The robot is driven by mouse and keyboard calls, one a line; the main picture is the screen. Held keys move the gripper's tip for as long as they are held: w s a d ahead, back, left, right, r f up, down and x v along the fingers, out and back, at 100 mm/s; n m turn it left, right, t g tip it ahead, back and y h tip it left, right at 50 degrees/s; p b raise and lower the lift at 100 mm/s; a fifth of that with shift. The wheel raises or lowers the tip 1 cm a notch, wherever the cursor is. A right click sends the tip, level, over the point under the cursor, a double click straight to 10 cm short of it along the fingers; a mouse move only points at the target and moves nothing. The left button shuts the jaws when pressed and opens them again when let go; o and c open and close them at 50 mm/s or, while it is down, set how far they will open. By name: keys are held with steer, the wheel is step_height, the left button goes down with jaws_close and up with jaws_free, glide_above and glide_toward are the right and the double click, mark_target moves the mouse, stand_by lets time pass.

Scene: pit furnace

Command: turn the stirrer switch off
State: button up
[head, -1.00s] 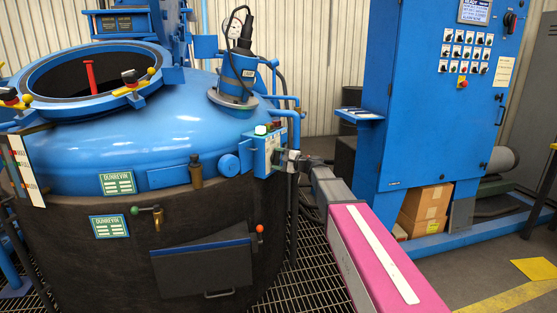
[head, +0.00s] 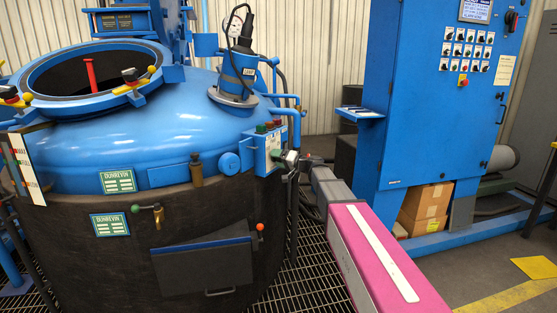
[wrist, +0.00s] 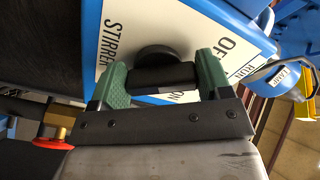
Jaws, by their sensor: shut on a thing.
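The stirrer switch box (head: 264,152) is a blue box with a white face on the side of the blue furnace vessel. In the wrist view its white label plate (wrist: 205,30) reads STIRRER, with OFF, RUN and ON lettering. A black switch knob (wrist: 155,54) stands out from this plate. My gripper (wrist: 152,84) is shut on the knob, with one green finger on each side of it. The fingers partly cover the knob and the plate. In the head view my gripper (head: 286,160) is against the box face.
Dark-looking lamps (head: 267,127) sit on top of the box. The blue vessel (head: 140,140) fills the left, with a motor (head: 233,77) above the box. A blue control cabinet (head: 430,110) stands at the right, with cardboard boxes (head: 427,207) at its foot.

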steer(key=shift+f+n, duration=0.15)
steer(key=shift+n, duration=0.75)
steer(key=o, duration=0.9)
steer(key=shift+s+d, duration=0.1)
steer(key=shift+d, duration=0.05)
steer(key=v, duration=1)
steer(key=shift+s+d, duration=0.15)
steer(key=shift+d, duration=0.15)
steer(key=shift+f, duration=0.1)
